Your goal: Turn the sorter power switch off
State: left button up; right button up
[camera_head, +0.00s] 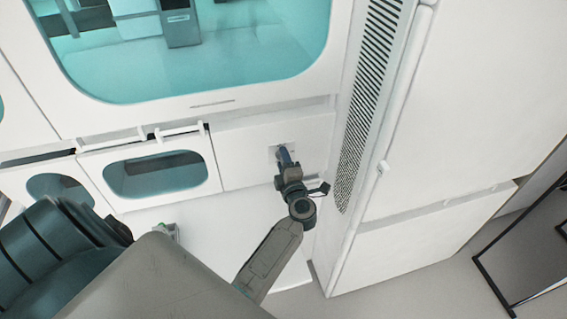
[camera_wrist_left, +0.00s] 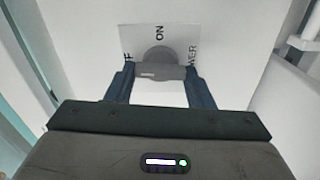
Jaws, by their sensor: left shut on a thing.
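The sorter power switch is a grey round knob (camera_wrist_left: 158,62) with a wide grip bar, on a white label plate (camera_wrist_left: 133,38) on the machine's front. "ON" reads above the knob; part of a word ending in "F" shows at the left and "WER" at the right. Which setting the knob points to I cannot tell. My left gripper (camera_wrist_left: 160,88) has its two blue fingers on either side of the bar, shut on it. In the head view my left gripper (camera_head: 284,157) is at the small plate, mostly covering the knob. My right gripper is not in view.
A large teal-lit window (camera_head: 200,85) is above, with a smaller windowed drawer (camera_head: 155,174) left of the switch. A slotted vent strip (camera_head: 365,105) and a tall white panel (camera_head: 455,110) stand to the right.

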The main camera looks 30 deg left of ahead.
pick_arm(q)
jog(key=shift+n, duration=0.5)
jog(key=o, duration=1)
